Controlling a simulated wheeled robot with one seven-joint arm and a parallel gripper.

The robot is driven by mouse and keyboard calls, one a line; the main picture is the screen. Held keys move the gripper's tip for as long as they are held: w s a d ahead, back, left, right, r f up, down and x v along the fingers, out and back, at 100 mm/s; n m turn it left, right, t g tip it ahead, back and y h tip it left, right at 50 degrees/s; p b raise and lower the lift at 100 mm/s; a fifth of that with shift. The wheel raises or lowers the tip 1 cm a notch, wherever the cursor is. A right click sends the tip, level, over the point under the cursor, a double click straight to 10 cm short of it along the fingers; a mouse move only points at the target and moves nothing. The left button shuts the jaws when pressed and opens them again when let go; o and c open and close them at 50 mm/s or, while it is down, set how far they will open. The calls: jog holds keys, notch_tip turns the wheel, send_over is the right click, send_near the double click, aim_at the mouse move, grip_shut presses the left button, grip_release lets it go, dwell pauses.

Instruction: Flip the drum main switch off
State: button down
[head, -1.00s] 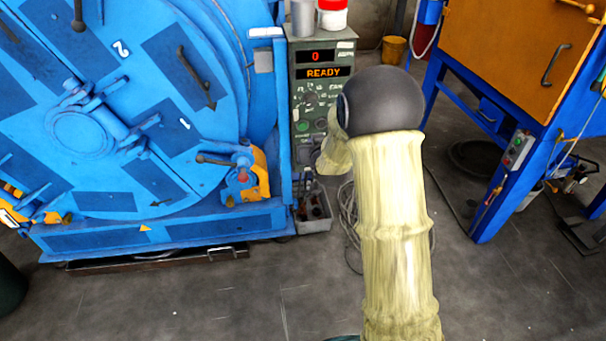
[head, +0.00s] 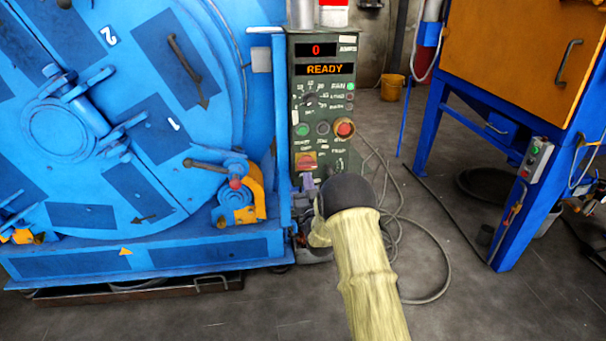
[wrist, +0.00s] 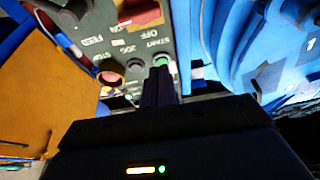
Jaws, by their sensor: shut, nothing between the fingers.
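The drum main switch is a red switch (head: 306,161) low on the left of the green control panel (head: 345,101). In the wrist view its red part (wrist: 140,14) shows at the top edge, near an "OFF" label, partly cut off. Contact with the panel cannot be told. The panel displays read "0" and "READY".
The blue drum (head: 150,130) stands close left of the panel. A red stop button (head: 344,129) and a knob (head: 310,99) are nearby. Loose cable (head: 447,270) lies on the floor.

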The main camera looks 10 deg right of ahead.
aim_at(307, 165)
jog(key=shift+w, duration=0.1)
jog(key=b+x, duration=0.3)
jog(key=x, duration=0.6)
jog(key=shift+w+r+b, duration=0.1)
jog(key=shift+w+b, duration=0.2)
jog(key=shift+w, duration=0.05)
notch_tip(307, 165, down, 3)
jog(key=shift+r+b, duration=0.1)
jog(key=shift+b, duration=0.75)
jog(key=shift+f, duration=0.5)
jog(key=shift+a, duration=0.15)
